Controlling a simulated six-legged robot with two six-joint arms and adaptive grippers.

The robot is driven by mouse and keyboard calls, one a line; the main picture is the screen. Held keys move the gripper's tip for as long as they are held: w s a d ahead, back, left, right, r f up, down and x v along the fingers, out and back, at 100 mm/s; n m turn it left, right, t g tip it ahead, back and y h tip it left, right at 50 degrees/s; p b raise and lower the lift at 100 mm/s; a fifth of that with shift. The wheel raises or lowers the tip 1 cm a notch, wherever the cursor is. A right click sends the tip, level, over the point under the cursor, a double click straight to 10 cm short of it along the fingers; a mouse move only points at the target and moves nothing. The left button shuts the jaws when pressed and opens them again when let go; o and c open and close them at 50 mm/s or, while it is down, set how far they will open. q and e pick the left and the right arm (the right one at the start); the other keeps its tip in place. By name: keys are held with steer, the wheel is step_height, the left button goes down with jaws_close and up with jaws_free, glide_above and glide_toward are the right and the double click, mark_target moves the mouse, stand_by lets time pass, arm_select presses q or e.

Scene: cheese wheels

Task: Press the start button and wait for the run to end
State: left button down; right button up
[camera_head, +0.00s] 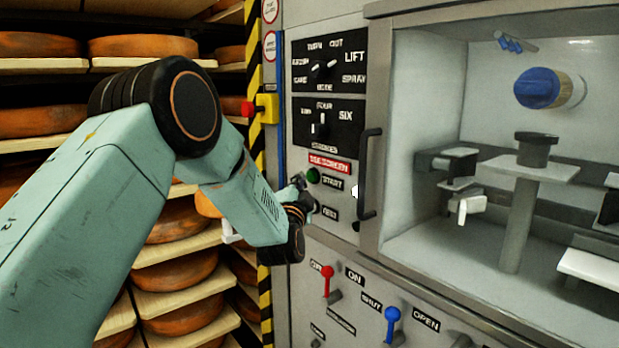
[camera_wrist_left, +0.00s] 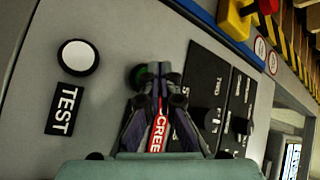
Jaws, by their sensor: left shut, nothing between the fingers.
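The start button (camera_head: 313,175) is a green round button on the grey control panel (camera_head: 300,230), next to a START label (camera_head: 332,182). My left gripper (camera_head: 303,186) is shut and empty, with its fingertips at the panel close to this button. In the left wrist view, the closed fingertips (camera_wrist_left: 156,72) overlap the right side of the green button (camera_wrist_left: 138,77) and partly hide it. I cannot tell whether they touch it. A red label (camera_wrist_left: 158,128) shows between the fingers. My right gripper is in neither view.
A white button (camera_wrist_left: 78,57) with a TEST label (camera_wrist_left: 62,110) is beside the start button. Selector panels (camera_head: 327,65) are above, and red (camera_head: 327,280) and blue (camera_head: 392,325) levers below. A door handle (camera_head: 368,175) projects at right. A red emergency knob (camera_head: 248,109) and cheese shelves (camera_head: 165,305) are left.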

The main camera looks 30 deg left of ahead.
arm_select(q)
steer(key=shift+w+d, duration=0.1)
steer(key=shift+w, duration=0.2)
steer(key=shift+w+d, duration=0.15)
steer(key=shift+w, duration=0.2)
stand_by(0.7)
stand_by(0.3)
steer(key=shift+s+a+p, duration=0.35)
steer(key=shift+s+p, duration=0.1)
steer(key=shift+s, duration=0.35)
steer(key=shift+s+a+p, duration=0.3)
steer(key=shift+s+p, duration=0.1)
steer(key=shift+s, duration=0.35)
steer(key=shift+s+a+p, duration=0.35)
steer(key=shift+s+p, duration=0.1)
steer(key=shift+s, duration=0.35)
steer(key=shift+s+a+p, duration=0.3)
steer(key=shift+s+p, duration=0.1)
steer(key=shift+s, duration=0.35)
